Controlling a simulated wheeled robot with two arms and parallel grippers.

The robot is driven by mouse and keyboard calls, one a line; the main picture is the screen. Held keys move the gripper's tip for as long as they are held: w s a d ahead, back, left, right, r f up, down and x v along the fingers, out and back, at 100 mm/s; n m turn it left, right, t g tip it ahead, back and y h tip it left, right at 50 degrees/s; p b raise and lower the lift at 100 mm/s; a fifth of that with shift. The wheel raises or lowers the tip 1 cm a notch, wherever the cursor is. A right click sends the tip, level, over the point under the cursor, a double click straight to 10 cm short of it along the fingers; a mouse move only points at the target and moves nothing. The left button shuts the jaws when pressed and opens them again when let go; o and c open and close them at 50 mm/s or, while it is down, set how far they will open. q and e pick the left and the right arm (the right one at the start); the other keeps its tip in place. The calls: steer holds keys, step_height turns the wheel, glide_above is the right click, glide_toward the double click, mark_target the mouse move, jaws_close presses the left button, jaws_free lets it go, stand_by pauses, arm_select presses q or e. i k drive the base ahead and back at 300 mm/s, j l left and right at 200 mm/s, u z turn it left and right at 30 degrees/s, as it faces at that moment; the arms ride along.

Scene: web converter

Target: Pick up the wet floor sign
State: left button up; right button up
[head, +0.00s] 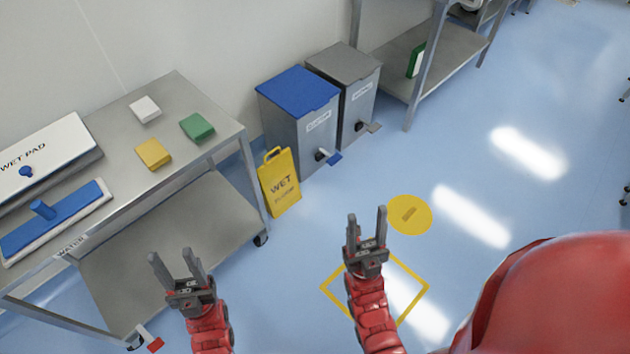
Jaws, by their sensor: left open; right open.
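The yellow wet floor sign (280,186) stands upright on the blue floor in the head view, with a handle hole at its top. It is between the steel cart and the bins. My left gripper (172,257) is open and empty, lower left of the sign, in front of the cart's lower shelf in the picture. My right gripper (367,223) is open and empty, to the right of and lower than the sign. Both grippers are apart from the sign.
A steel cart (215,148) with pads and a blue mop head (60,218) stands left. A blue-lidded bin (300,130) and a grey bin (357,95) stand behind the sign. A steel shelf unit (440,62) is at the back.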

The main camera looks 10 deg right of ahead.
mark_target(277, 178)
steer(key=i+l+u, duration=0.1)
steer(key=u, duration=1.05)
steer(key=l+u, duration=0.3)
steer(key=l, duration=0.2)
steer(key=l+u, duration=0.3)
steer(key=l, duration=0.2)
steer(key=l+u, duration=0.3)
steer(key=l, duration=0.2)
steer(key=k+l+u, duration=0.1)
steer(key=l+u, duration=0.2)
steer(key=l, duration=0.15)
steer(key=k+l+u, duration=0.15)
steer(key=l+u, duration=0.15)
steer(key=l, duration=0.15)
steer(key=k+l, duration=0.15)
steer(key=l, duration=0.25)
steer(key=k+l, duration=0.15)
steer(key=l, duration=0.2)
steer(key=k+l, duration=0.15)
steer(key=l, duration=0.25)
steer(key=k+l+u, duration=0.1)
steer(key=l, duration=0.25)
steer(key=k+l, duration=0.2)
steer(key=l, duration=0.2)
steer(key=k+l, duration=0.15)
steer(key=l, duration=0.2)
